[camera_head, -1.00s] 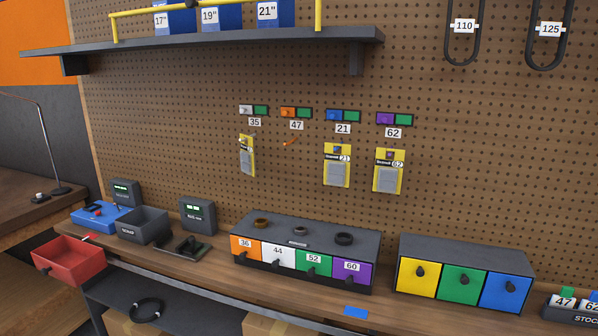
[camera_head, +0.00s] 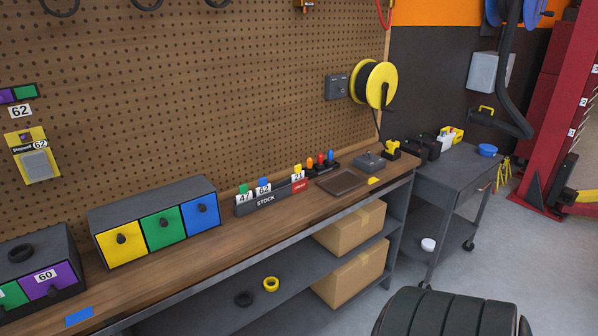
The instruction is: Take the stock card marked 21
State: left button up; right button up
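The stock card marked 21 (camera_head: 297,176) has a yellow top and stands upright at the right end of the STOCK holder (camera_head: 264,203), behind its small red section (camera_head: 300,186). Cards marked 47 (camera_head: 244,196) and 62 (camera_head: 263,187) stand further left in the same holder, with green and blue tops. The holder sits on the wooden workbench against the pegboard. Neither of my grippers is in view.
Left of the holder is a drawer unit (camera_head: 152,222) with yellow, green and blue fronts. Right of it are several coloured-top items, a brown tray (camera_head: 341,182) and a grey box (camera_head: 369,161). A dark ribbed object (camera_head: 445,315) stands at the lower right. Open floor lies beyond the bench.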

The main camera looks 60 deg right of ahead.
aim_at(298, 174)
jog(key=z, duration=1.8)
jog(key=i+l+u, duration=0.1)
jog(key=u, duration=0.25)
jog(key=i+l+u, duration=0.1)
jog(key=u, duration=0.25)
jog(key=i+l+u, duration=0.15)
jog(key=l, duration=0.3)
jog(key=i+l+u, duration=0.15)
jog(key=l, duration=0.3)
jog(key=l+u, duration=0.15)
jog(key=l, duration=0.25)
jog(key=i+l, duration=0.1)
jog(key=l, duration=0.45)
jog(key=i+l, duration=0.1)
jog(key=l, duration=0.45)
jog(key=i+l+u, duration=0.1)
jog(key=l, duration=0.45)
jog(key=i+l, duration=0.15)
jog(key=l, duration=0.4)
